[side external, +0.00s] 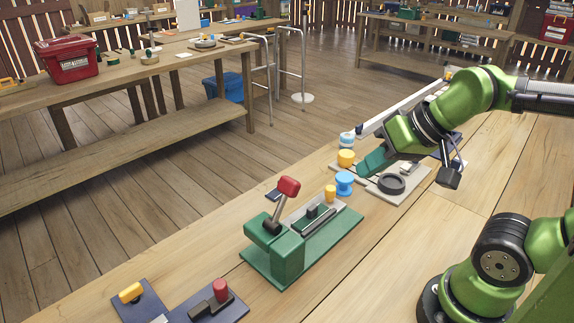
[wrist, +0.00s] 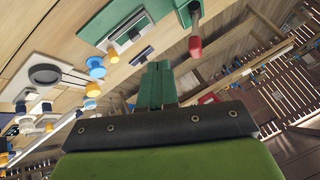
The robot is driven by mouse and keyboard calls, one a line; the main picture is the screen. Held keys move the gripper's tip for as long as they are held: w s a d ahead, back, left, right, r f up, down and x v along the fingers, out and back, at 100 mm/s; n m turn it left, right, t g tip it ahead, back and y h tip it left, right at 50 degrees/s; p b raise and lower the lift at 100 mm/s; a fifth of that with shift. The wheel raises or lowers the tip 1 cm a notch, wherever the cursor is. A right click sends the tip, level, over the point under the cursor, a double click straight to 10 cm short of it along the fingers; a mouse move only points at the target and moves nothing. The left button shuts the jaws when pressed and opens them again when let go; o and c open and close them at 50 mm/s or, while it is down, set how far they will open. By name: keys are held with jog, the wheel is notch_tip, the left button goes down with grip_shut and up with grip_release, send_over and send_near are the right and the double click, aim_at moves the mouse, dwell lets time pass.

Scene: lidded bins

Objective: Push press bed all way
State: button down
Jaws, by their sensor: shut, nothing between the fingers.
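The green press (side external: 290,256) stands on the workbench, with its red-handled lever (side external: 288,187) raised over its left end. A light grey bed (side external: 340,203) with a dark block lies along the press base, a yellow knob (side external: 330,193) at its far end. The press also shows at the top of the wrist view (wrist: 103,25), with the red handle (wrist: 195,46) to its right. My gripper (side external: 366,170) is shut and empty, its green fingers pointing down-left beyond the knob end of the press, apart from it. The closed fingers also show in the wrist view (wrist: 156,68).
A blue spool (side external: 344,183) and yellow knob (side external: 346,158) stand close to my fingertips. A grey plate with a black ring (side external: 391,184) lies beneath my wrist. Dark blue fixtures (side external: 215,303) sit at the near left. Bare bench lies right of the press.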

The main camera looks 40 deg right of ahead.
jog(key=c, duration=1.8)
grip_release()
jog(key=shift+o, duration=1.2)
jog(key=shift+f, duration=0.15)
jog(key=o, duration=0.5)
jog(key=shift+w+d+f+m+g, duration=0.15)
jog(key=shift+w+d+f+g, duration=0.15)
jog(key=shift+w, duration=0.25)
jog(key=shift+w+d+f+m+g, duration=0.15)
jog(key=shift+w+d+f+g, duration=0.15)
jog(key=shift+w, duration=0.2)
jog(key=shift+c, duration=0.2)
jog(key=n+g+h, duration=0.2)
jog(key=g, duration=0.4)
send_over(330, 187)
jog(key=shift+f, duration=1.65)
notch_tip(330, 187, down, 17)
jog(key=shift+r, duration=0.2)
jog(key=shift+c, duration=0.3)
jog(key=c, duration=0.7)
